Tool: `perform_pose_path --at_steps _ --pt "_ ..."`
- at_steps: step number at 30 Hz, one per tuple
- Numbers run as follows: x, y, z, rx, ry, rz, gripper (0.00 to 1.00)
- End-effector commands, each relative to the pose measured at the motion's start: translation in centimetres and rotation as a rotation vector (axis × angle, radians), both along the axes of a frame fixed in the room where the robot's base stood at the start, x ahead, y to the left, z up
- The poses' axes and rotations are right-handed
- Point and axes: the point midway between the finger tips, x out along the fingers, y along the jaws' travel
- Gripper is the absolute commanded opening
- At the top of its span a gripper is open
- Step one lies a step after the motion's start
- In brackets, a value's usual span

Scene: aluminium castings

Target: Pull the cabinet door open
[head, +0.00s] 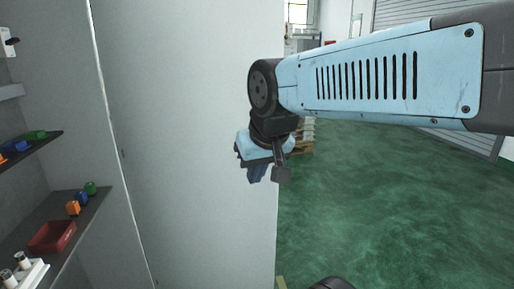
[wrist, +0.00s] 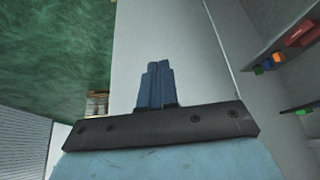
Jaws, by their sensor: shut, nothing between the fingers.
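The cabinet door (head: 190,130) is a plain pale grey panel in the head view. It stands open, with the cabinet's shelves showing to its left. Its free edge is on the right, beside the green floor. The door also shows in the wrist view (wrist: 190,60), behind the fingers. My gripper (head: 257,175) is near the door's free edge, over its inner face as pictured. In the wrist view its blue fingers (wrist: 155,85) are closed together with nothing between them. I cannot tell whether they touch the door. No handle is visible.
The upper shelf (head: 35,143) and lower shelf (head: 85,208) hold small coloured parts. A red tray (head: 52,237) sits on the lower one. Green floor (head: 390,210) lies open to the right. A pallet with a stack (head: 303,140) stands behind my arm.

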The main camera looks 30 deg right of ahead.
Motion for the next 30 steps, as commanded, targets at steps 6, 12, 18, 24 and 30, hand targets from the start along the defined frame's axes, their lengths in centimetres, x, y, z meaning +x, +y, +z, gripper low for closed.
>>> perform_pose_path --at_steps 6,12,18,24,30 --pt "2.9 -1.9 0.4 0.033 0.035 -0.313 0.00" --pt "6.2 -3.8 0.9 0.064 0.021 -0.660 0.00" --pt "9.7 -5.8 1.2 0.097 -0.040 -0.997 0.00" --pt "13.4 -7.9 1.2 0.139 -0.147 -1.316 0.00" --pt "16.9 -9.8 0.9 0.196 -0.282 -1.589 0.00"
